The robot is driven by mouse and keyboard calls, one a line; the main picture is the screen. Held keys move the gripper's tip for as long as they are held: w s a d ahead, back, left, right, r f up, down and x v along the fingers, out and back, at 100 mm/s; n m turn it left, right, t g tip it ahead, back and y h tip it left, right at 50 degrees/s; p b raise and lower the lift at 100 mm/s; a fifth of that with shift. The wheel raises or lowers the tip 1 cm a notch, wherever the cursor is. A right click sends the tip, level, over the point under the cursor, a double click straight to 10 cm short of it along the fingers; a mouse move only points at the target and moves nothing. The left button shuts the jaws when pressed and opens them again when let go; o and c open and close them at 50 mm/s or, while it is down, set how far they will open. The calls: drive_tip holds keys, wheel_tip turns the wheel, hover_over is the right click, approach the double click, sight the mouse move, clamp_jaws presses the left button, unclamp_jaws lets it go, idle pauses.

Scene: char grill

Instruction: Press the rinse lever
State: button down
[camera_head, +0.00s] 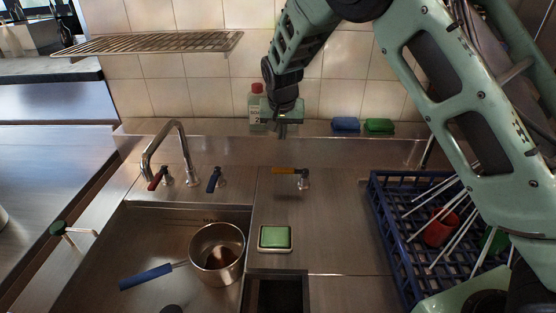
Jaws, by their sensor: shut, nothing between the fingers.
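A small lever with a yellow-orange handle (287,171) stands on a metal post on the steel counter, its handle pointing left. A red-handled lever (157,179) and a blue-handled lever (214,179) stand by the faucet (165,146). No label shows which of these is the rinse lever. My gripper (282,130) hangs pointing down in front of the back ledge, above the yellow-orange lever and apart from it. It is shut and empty.
A clear bottle with a red cap (256,88) and blue (345,124) and green (379,125) sponges stand on the ledge. A blue rack (389,232) is at right. A pot (217,242) sits in the sink (120,233). A green pad (275,238) lies nearby.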

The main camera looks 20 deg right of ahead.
sight(290, 172)
drive_tip(key=p+x, duration=0.3)
drive_tip(key=x, duration=0.6)
drive_tip(key=shift+d, duration=0.1)
drive_tip(key=shift+s+f+p, duration=0.1)
drive_tip(key=shift+f+p, duration=0.25)
drive_tip(key=shift+p, duration=0.35)
drive_tip(key=shift+s+a+r+p, duration=0.1)
drive_tip(key=shift+s+a+p, duration=0.2)
drive_tip(key=shift+s, duration=0.25)
drive_tip(key=shift+s+a+p, duration=0.2)
drive_tip(key=shift+s+p, duration=0.15)
drive_tip(key=shift+s, duration=0.25)
drive_tip(key=shift+s+a, duration=0.15)
drive_tip(key=shift+s, duration=0.35)
drive_tip(key=shift+f, duration=0.25)
